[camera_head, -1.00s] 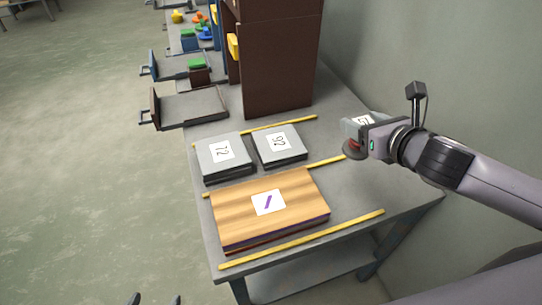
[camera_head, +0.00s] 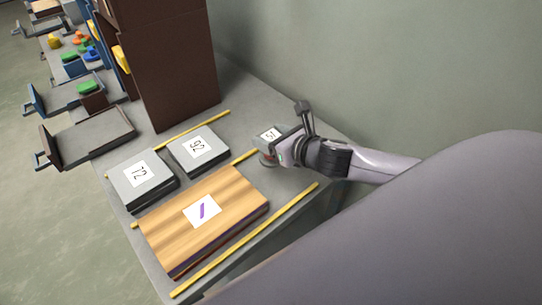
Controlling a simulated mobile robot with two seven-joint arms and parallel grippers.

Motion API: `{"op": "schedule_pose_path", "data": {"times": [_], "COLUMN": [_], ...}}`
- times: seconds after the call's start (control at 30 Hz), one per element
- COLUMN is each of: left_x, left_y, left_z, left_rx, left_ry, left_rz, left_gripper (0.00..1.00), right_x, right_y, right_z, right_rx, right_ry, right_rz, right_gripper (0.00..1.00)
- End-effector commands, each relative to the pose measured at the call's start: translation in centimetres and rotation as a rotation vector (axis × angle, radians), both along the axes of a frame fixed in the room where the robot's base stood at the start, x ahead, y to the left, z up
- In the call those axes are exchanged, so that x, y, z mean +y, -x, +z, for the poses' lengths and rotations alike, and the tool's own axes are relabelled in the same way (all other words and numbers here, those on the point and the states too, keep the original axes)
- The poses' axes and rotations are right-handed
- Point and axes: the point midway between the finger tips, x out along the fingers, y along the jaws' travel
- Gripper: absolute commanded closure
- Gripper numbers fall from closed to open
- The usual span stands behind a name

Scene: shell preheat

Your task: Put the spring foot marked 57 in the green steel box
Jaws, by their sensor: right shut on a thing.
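The spring foot marked 57 (camera_head: 267,135) is a grey piece with a white label, at the back right of the grey table; its number is small and partly hard to read. My right gripper (camera_head: 275,154) is shut on it, with the arm coming in from the right. A dark red round part shows just under the gripper; I cannot tell what it belongs to. I cannot tell whether the piece touches the table. My left gripper is out of view. I can make out no green steel box.
Grey blocks marked 72 (camera_head: 143,179) and 92 (camera_head: 198,149) and a wooden block (camera_head: 172,231) with a purple stroke lie on the table, between yellow strips. A tall brown cabinet (camera_head: 165,60) stands behind. Trays with small green, blue and orange pieces are at upper left.

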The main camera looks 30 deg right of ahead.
Motion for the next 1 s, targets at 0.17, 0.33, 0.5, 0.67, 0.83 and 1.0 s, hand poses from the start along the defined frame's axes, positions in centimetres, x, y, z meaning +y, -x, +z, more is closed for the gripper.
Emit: {"op": "schedule_pose_path", "data": {"times": [0.17,0.33,0.5,0.67,0.83,1.0], "left_x": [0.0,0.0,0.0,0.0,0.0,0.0], "left_y": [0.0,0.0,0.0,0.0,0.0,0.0], "left_z": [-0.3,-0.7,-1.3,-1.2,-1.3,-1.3], "left_rx": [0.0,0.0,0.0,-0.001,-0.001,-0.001], "left_ry": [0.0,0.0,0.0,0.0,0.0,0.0], "left_rz": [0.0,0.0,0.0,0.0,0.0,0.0], "left_gripper": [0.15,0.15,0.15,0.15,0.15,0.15], "right_x": [0.0,0.0,0.0,0.0,0.0,0.0], "right_y": [-0.1,0.0,-0.1,-0.1,-0.1,0.0], "right_z": [-1.4,-3.1,-5.6,-5.6,-5.8,-6.0], "right_rx": [-0.005,-0.002,-0.003,-0.005,-0.004,-0.002], "right_ry": [-0.001,0.0,-0.001,0.001,0.001,0.001], "right_rz": [0.001,0.0,0.0,0.002,0.002,0.0], "right_gripper": [0.84,0.84,0.84,0.84,0.84,0.15]}}
